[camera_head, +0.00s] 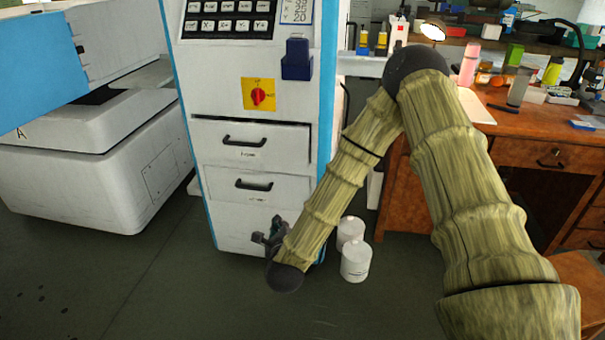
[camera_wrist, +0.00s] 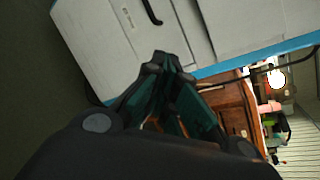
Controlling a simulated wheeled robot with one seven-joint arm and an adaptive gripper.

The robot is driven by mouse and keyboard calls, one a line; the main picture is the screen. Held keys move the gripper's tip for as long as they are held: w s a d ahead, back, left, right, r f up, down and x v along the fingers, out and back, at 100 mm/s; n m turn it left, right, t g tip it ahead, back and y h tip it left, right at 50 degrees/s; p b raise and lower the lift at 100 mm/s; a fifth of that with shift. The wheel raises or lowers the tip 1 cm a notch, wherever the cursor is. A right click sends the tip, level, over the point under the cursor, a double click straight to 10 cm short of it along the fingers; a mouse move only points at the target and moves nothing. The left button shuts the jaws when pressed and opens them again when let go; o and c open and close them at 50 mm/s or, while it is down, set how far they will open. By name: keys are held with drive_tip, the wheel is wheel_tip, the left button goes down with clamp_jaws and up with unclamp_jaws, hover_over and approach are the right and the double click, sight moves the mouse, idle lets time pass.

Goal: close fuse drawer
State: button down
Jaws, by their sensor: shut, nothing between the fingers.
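The white machine cabinet (camera_head: 235,80) has two drawers, each with a dark bar handle. The upper drawer (camera_head: 290,145) shows a dark gap along its top edge and seems to stand slightly out. The lower drawer (camera_head: 292,186) sits below it. Their labels are too small to read, so I cannot tell which is the fuse drawer. My gripper (camera_head: 266,238) is low in front of the cabinet, below the lower drawer's handle. In the wrist view my gripper (camera_wrist: 160,60) is shut and empty, its fingertips together in front of the white drawer fronts (camera_wrist: 115,35).
Two white canisters (camera_head: 355,260) stand on the floor right of my gripper. A wooden desk (camera_head: 520,122) with a lit lamp and clutter is at the right. A white machine body (camera_head: 90,180) stands at the left. Dark floor in front is clear.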

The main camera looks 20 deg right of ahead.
drive_tip(key=w+d+r+m+t+h+b, duration=0.1)
drive_tip(key=w+d+r+m+h+b, duration=0.4)
drive_tip(key=r+m, duration=0.45)
drive_tip(key=m, duration=0.2)
approach(304, 156)
drive_tip(key=x, duration=0.7)
drive_tip(key=shift+f, duration=0.3)
drive_tip(key=shift+w, duration=0.1)
drive_tip(key=b+x, duration=0.1)
drive_tip(key=x, duration=0.3)
drive_tip(key=shift+w+d+b, duration=0.15)
drive_tip(key=shift+d+b, duration=0.1)
drive_tip(key=shift+b, duration=0.05)
drive_tip(key=shift+w+d+r, duration=0.15)
drive_tip(key=shift+w+r, duration=0.05)
drive_tip(key=shift+r, duration=0.15)
drive_tip(key=shift+h, duration=0.3)
